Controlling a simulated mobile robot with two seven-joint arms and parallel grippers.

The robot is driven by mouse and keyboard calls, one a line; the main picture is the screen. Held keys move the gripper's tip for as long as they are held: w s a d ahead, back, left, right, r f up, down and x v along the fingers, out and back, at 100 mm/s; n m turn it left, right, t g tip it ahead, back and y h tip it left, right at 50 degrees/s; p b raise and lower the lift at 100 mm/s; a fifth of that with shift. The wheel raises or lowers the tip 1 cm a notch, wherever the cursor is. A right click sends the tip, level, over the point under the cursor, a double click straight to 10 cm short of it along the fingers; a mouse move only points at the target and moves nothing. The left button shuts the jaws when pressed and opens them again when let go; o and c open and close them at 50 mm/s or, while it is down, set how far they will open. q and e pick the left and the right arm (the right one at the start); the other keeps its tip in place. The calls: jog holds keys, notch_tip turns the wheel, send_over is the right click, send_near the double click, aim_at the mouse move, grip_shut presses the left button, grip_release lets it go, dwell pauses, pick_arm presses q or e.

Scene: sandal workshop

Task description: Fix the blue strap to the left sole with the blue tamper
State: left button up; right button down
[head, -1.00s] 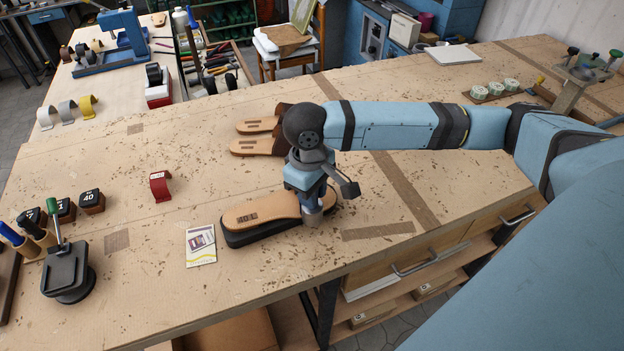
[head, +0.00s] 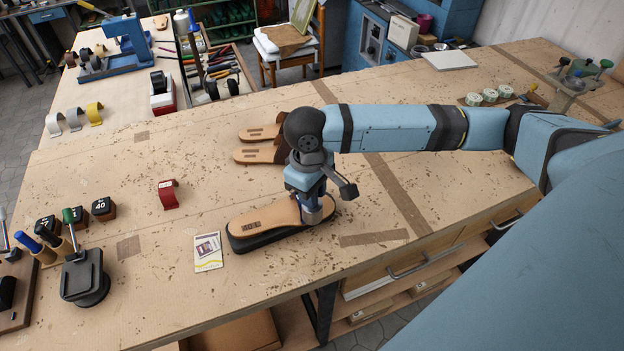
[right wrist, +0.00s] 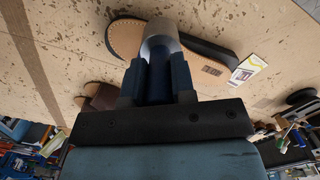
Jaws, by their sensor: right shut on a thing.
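A tan sole (head: 262,219) with a dark printed mark lies on a black base (head: 265,240) near the front edge of the bench. My right gripper (head: 315,205) points down over its right end. It is shut on a tool with a dark blue handle (right wrist: 157,84) and a grey metal head, seen in the right wrist view (right wrist: 160,42). The head is at the sole's surface; I cannot tell if it presses. The sole also shows there (right wrist: 190,62). I cannot make out a blue strap; the gripper hides part of the sole. My left gripper is out of view.
Two tan soles with brown straps (head: 262,155) lie behind my right arm. A black stand (head: 86,278) and several dark numbered blocks (head: 104,208) stand farther left.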

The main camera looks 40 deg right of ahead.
notch_tip(320, 180, up, 2)
jog(key=shift+r+p, duration=0.1)
jog(key=shift+p, duration=0.95)
jog(key=shift+r+b, duration=0.2)
jog(key=shift+b, duration=0.1)
jog(key=shift+r, duration=1.5)
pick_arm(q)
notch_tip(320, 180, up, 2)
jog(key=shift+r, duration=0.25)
pick_arm(e)
jog(key=c, duration=1.5)
grip_release()
jog(key=c, duration=0.4)
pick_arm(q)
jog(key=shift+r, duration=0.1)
pick_arm(e)
grip_shut()
